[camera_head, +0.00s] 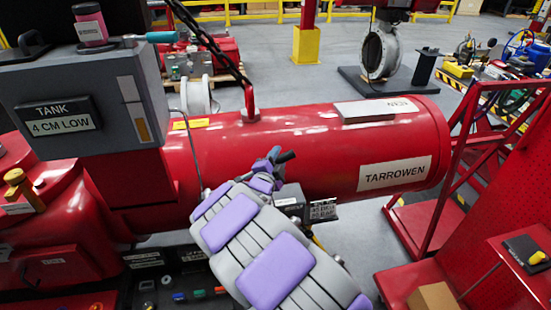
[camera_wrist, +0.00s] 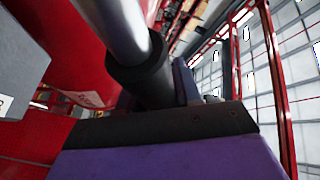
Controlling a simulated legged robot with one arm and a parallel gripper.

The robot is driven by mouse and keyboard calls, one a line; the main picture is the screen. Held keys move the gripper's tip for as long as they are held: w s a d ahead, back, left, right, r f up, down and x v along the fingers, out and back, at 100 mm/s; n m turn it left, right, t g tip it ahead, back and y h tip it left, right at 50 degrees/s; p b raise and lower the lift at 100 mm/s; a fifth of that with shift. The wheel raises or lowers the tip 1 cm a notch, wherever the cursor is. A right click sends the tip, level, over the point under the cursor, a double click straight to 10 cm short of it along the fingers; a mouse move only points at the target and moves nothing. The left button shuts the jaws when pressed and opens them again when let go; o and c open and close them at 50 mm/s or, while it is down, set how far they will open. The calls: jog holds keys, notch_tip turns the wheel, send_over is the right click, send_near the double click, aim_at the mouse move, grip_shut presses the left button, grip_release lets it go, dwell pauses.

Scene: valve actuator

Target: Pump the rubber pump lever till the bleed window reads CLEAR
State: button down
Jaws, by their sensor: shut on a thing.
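The pump lever shows in the wrist view as a metal rod with a black rubber grip (camera_wrist: 145,75). In the head view only a short dark end of the lever (camera_head: 286,156) sticks out past my fingers. My gripper (camera_head: 271,166), purple and grey, is shut on the lever in front of the red cylinder. A small grey box with a lettered plate (camera_head: 322,210) sits just right of my wrist. Its small text is too blurred to read, and I cannot tell whether it is the bleed window. My arm hides the lever's base.
A grey tank (camera_head: 85,95) at left bears a sign reading "TANK 4 CM LOW" (camera_head: 62,120). The red cylinder (camera_head: 290,140) labelled TARROWEN lies behind my gripper. A red frame (camera_head: 440,170) stands at right.

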jog(key=f+m+b, duration=0.1)
jog(key=f+b, duration=0.1)
jog(key=d+f+g+b, duration=0.1)
jog(key=f+b, duration=0.2)
jog(key=d+f+m+b, duration=0.1)
jog(key=f+b, duration=0.1)
jog(key=shift+w+d+f+m+g, duration=0.2)
jog(key=shift+w+f+m+g, duration=0.1)
jog(key=shift+f+g, duration=0.1)
jog(key=shift+d+f+m+y+b, duration=0.1)
jog(key=shift+f+m+y+b, duration=0.25)
jog(key=shift+f+b, duration=0.5)
jog(key=shift+r, duration=0.1)
jog(key=c, duration=0.9)
grip_release()
jog(key=shift+d+r, duration=0.1)
jog(key=shift+d, duration=0.05)
jog(key=shift+o, duration=0.2)
jog(key=shift+s+a, duration=0.35)
jog(key=shift+a, duration=0.05)
jog(key=p+v, duration=0.2)
jog(key=v, duration=1.4)
jog(key=shift+s+d+r+p, duration=0.2)
jog(key=shift+s+r+p, duration=0.05)
jog(key=shift+p, duration=0.1)
jog(key=shift+c, duration=0.4)
